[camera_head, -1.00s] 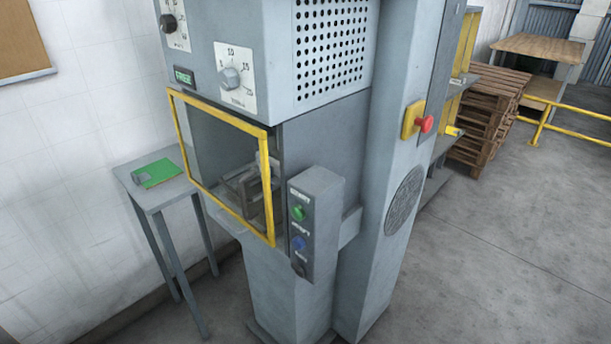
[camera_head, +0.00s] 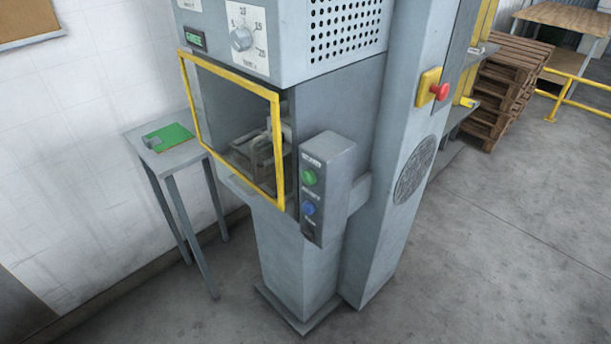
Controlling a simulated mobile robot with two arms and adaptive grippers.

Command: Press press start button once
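A grey press (camera_head: 307,255) stands in the middle of the head view. A grey control box (camera_head: 332,185) sticks out from its front, to the right of the yellow-framed opening. On the box a green button (camera_head: 309,177) sits under a small label, which is too blurred to read surely. A blue button (camera_head: 309,209) is below it, and a dark control (camera_head: 308,232) is lower still. Neither of my grippers shows in the view.
A yellow frame (camera_head: 279,150) surrounds the press opening. A red stop button (camera_head: 439,91) is on the column. A small side table (camera_head: 181,157) with a green item (camera_head: 170,137) stands at the left. Stacked pallets (camera_head: 508,85) and a yellow rail (camera_head: 583,106) are behind right. The right floor is clear.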

